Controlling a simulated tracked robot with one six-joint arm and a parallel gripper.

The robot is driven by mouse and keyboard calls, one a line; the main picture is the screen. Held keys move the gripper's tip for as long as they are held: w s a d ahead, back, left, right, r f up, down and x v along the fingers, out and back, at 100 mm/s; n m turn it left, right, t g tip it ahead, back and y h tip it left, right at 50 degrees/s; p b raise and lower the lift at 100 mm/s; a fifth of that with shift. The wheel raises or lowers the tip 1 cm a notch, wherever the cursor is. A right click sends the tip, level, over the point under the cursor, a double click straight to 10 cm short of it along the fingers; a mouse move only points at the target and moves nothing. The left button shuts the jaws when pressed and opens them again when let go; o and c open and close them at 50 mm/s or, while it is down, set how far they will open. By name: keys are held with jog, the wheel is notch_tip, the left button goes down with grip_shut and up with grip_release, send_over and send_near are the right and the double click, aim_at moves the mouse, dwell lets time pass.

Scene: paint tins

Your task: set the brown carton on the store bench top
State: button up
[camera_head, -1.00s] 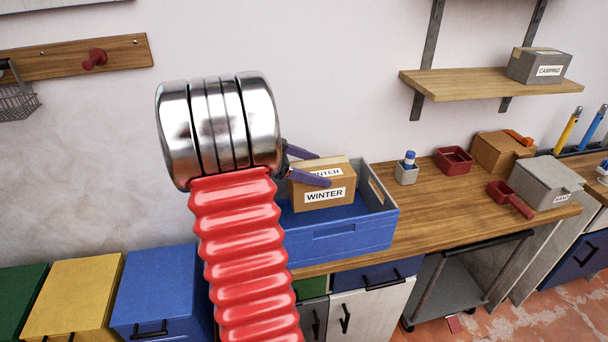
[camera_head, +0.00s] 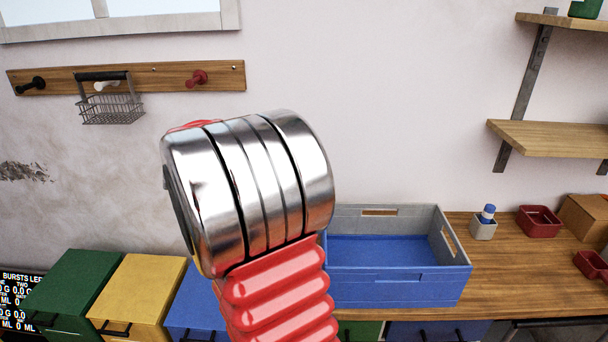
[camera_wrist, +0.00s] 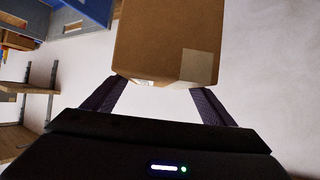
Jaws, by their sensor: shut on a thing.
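The brown carton (camera_wrist: 170,40) fills the top middle of the wrist view, with a pale tape patch near its lower right edge. My gripper (camera_wrist: 153,86) is shut on the carton, with one dark finger at each side. In the head view the carton and gripper are not visible; my own arm fills the middle. A wooden bench top (camera_head: 480,285) lies at the right of the head view. I cannot tell from a label whether it is the store bench.
A blue and grey crate (camera_head: 395,292), empty inside, stands on the bench's left end. A small pot with a blue-capped bottle (camera_head: 484,224), a red tray (camera_head: 539,221) and a brown box (camera_head: 585,218) stand farther right. A wall shelf (camera_head: 550,138) hangs above. Bare wood shows in front.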

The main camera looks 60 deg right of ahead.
jog(key=w+a+f+n+t+y, duration=0.1)
jog(key=w+a+n+t+y, duration=0.15)
jog(key=w+a, duration=0.55)
jog(key=w+a+n+t+y, duration=0.1)
jog(key=w+a+n+t, duration=0.25)
jog(key=a, duration=0.85)
jog(key=w+a+f+n+t+y, duration=0.15)
jog(key=w+a+n+t, duration=0.3)
jog(key=a, duration=0.55)
jog(key=w+a+n+y, duration=0.1)
jog(key=a+n+y, duration=0.2)
jog(key=a, duration=0.9)
jog(key=shift+a+f+n+t+y, duration=0.3)
jog(key=shift+f+n+t, duration=0.05)
